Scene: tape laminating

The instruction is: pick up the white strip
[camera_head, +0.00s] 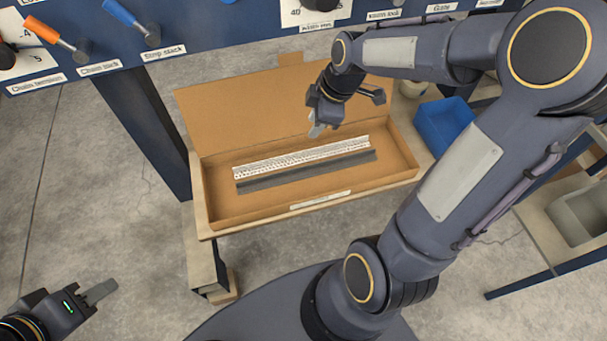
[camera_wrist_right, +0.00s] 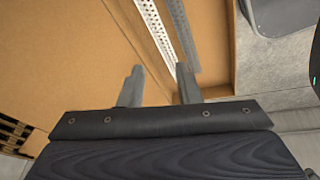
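The white strip (camera_head: 300,158) is a long perforated piece lying in an open cardboard box (camera_head: 235,208). A dark grey strip (camera_head: 300,174) lies alongside it on the near side. My right gripper (camera_head: 316,130) is above the box, just beyond the white strip and apart from it. In the right wrist view, its two fingers (camera_wrist_right: 158,80) are spread and empty. The white strip (camera_wrist_right: 156,28) and the grey strip (camera_wrist_right: 183,35) run ahead of the fingertips there. My left gripper (camera_head: 102,291) is far off at the lower left, over the floor, seen edge-on.
The box sits on a small table (camera_head: 203,222). A blue bin (camera_head: 443,125) stands at its right. A grey tray (camera_head: 580,215) is on a bench at far right.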

